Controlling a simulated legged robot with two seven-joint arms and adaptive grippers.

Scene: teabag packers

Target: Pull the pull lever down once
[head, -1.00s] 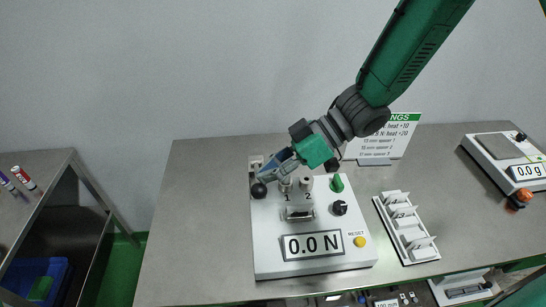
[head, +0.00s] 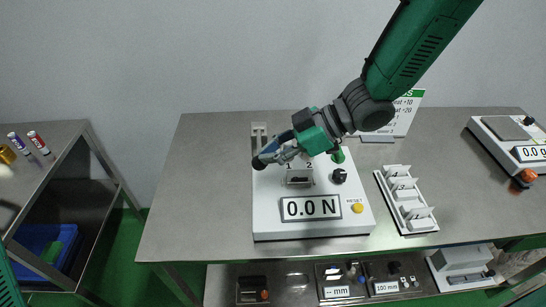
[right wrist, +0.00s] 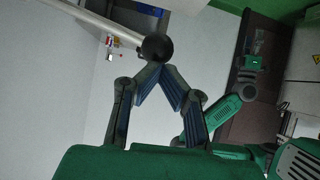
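The pull lever's black ball knob (head: 258,163) is at the left side of the white force tester (head: 268,226), whose display reads 0.0 N. In the right wrist view the knob (right wrist: 157,46) sits on a pale rod running to the upper left. My right gripper (head: 268,157) is at the knob from above right. Its fingertips (right wrist: 154,68) converge just short of the knob, with nothing visible between them. Whether they touch the knob is unclear. My left gripper (right wrist: 256,60) seems to show small and dark in the right wrist view; its fingers are not clear.
A white rack (head: 408,203), a sign (head: 408,105) and a scale (head: 510,141) stand to the right on the grey table (head: 200,200). A black dial (head: 339,176) and yellow reset button (head: 358,208) are on the tester. The table's left part is clear.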

